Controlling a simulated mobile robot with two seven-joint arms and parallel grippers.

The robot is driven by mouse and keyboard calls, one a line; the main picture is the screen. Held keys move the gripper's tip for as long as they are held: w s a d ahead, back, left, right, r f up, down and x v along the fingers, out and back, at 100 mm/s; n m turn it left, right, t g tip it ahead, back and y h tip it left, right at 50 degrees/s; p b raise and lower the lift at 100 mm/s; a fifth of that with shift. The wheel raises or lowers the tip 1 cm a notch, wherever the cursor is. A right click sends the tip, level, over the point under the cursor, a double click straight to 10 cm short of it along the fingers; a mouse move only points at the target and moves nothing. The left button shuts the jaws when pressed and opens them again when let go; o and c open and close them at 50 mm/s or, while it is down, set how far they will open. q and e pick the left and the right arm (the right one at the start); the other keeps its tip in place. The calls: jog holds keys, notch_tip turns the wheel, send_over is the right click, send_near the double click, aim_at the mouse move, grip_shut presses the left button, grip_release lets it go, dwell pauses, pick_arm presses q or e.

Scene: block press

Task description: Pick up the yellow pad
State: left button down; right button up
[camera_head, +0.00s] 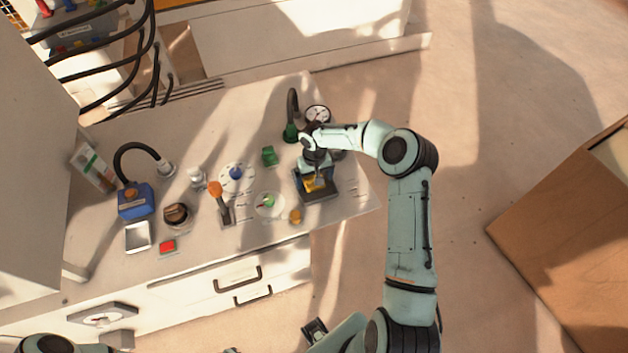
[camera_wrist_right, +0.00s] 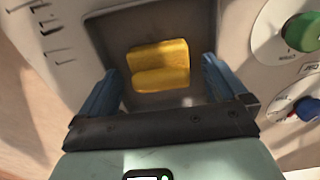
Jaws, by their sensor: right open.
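The yellow pad (camera_head: 312,186) sits in the dark press (camera_head: 318,196) at the right end of the bench. In the right wrist view the yellow pad (camera_wrist_right: 160,66) shows two faces with a crease between them, inside a dark recess. My right gripper (camera_head: 318,176) is over the press. Its two blue fingers are open, one on each side of the pad, with a visible gap to it on both sides. How far the fingertips are above the pad, I cannot tell. My left gripper is not in view.
An orange-topped lever (camera_head: 216,190), blue box (camera_head: 135,200) and red button (camera_head: 168,246) are further left.

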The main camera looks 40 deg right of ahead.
jog(key=shift+f, duration=0.1)
jog(key=c, duration=1.1)
jog(key=shift+c, duration=0.2)
notch_tip(320, 180, up, 20)
jog(key=shift+p, duration=0.3)
jog(key=shift+o, duration=0.5)
